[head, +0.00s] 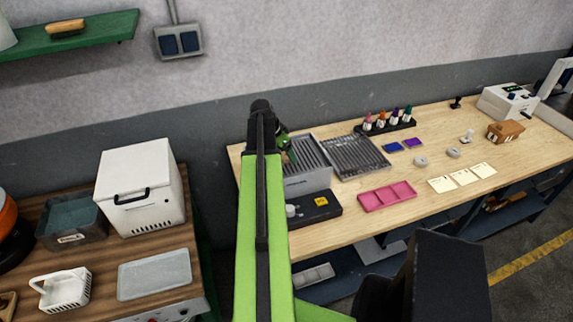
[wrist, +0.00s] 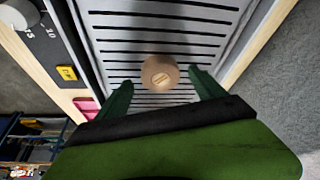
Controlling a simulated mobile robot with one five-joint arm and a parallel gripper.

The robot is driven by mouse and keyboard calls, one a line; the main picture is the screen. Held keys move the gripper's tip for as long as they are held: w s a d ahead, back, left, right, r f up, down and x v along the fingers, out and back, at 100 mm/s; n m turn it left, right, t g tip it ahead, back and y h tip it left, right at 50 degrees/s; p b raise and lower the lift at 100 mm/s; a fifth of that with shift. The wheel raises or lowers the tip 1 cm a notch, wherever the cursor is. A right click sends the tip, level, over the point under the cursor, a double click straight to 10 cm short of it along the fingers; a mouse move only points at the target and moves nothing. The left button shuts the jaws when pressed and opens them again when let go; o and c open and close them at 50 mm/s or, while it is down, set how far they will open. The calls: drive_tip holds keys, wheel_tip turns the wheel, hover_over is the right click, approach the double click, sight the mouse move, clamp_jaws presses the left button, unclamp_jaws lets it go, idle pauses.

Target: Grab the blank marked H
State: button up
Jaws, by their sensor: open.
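A round tan blank (wrist: 160,73) lies on a grey slotted rack (wrist: 205,20) in the wrist view. It bears a small pale mark on its top, too small to read for sure. My gripper (wrist: 160,82) is open, with one green finger on each side of the blank and a gap to both. In the head view my gripper (head: 287,148) is over the left part of the slotted rack (head: 312,160), partly hidden by my arm. Two grey round pieces (head: 420,161) (head: 453,152) lie apart on the workbench further right.
The wooden workbench (head: 345,232) also holds a second slotted tray (head: 357,155), a pink tray (head: 386,196), a black box with a yellow label (head: 316,208), paper cards (head: 464,177) and a row of bottles (head: 389,122). A wall stands behind. Bare bench lies around the cards.

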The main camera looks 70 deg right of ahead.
drive_tip(key=shift+s+d+f, duration=0.1)
drive_tip(key=shift+d+f, duration=0.05)
drive_tip(key=shift+f, duration=0.45)
drive_tip(key=shift+r, duration=0.2)
clamp_jaws()
drive_tip(key=r+p, duration=0.1)
drive_tip(key=p, duration=0.1)
drive_tip(key=r+p, duration=0.1)
drive_tip(key=r, duration=0.1)
drive_tip(key=s+r+p, duration=0.1)
drive_tip(key=r+p, duration=0.1)
drive_tip(key=shift+d+r+p, duration=0.1)
drive_tip(key=shift+r+p, duration=0.1)
drive_tip(key=shift+p, duration=0.1)
drive_tip(key=s+d+r+p, duration=0.2)
drive_tip(key=s+r+p, duration=0.3)
drive_tip(key=s, duration=0.5)
drive_tip(key=shift+s+d+r+p, duration=0.15)
drive_tip(key=shift+d+r+p, duration=0.15)
drive_tip(key=shift+d, duration=0.05)
